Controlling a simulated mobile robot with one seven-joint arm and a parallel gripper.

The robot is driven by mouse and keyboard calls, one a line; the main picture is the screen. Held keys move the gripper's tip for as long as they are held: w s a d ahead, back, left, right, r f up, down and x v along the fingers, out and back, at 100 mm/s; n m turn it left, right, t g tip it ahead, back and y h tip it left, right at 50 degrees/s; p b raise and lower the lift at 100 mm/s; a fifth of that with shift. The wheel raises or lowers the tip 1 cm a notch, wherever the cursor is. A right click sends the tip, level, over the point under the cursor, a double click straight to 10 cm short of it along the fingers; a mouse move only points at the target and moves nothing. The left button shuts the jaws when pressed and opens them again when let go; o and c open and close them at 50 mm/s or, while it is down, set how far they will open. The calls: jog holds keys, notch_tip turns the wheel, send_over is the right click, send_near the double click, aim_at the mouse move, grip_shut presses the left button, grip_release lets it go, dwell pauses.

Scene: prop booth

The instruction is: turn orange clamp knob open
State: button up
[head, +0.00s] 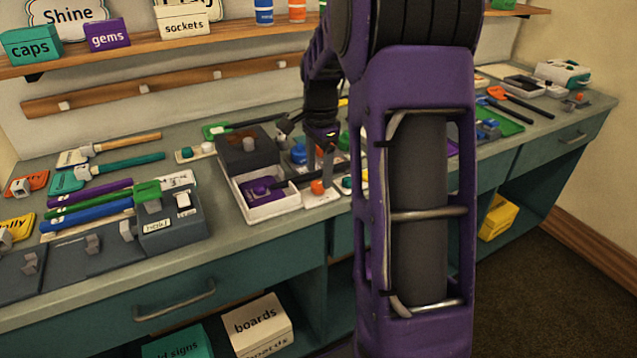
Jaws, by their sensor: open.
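A small orange knob (318,187) sits on a pale block (321,198) near the front edge of the counter, just right of a white tray. It looks like the clamp knob, but the clamp itself is too small to make out.
A white tray (272,213) holding a purple item stands left of the knob, with a dark box (243,150) behind it. Blue parts (299,153) sit close behind the knob. A grey switch box (172,220) and several brushes lie further left. A wall shelf (140,54) runs above.

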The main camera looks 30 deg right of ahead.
aim_at(319, 184)
jog(key=shift+f, duration=1.5)
jog(key=shift+c, duration=0.2)
grip_shut()
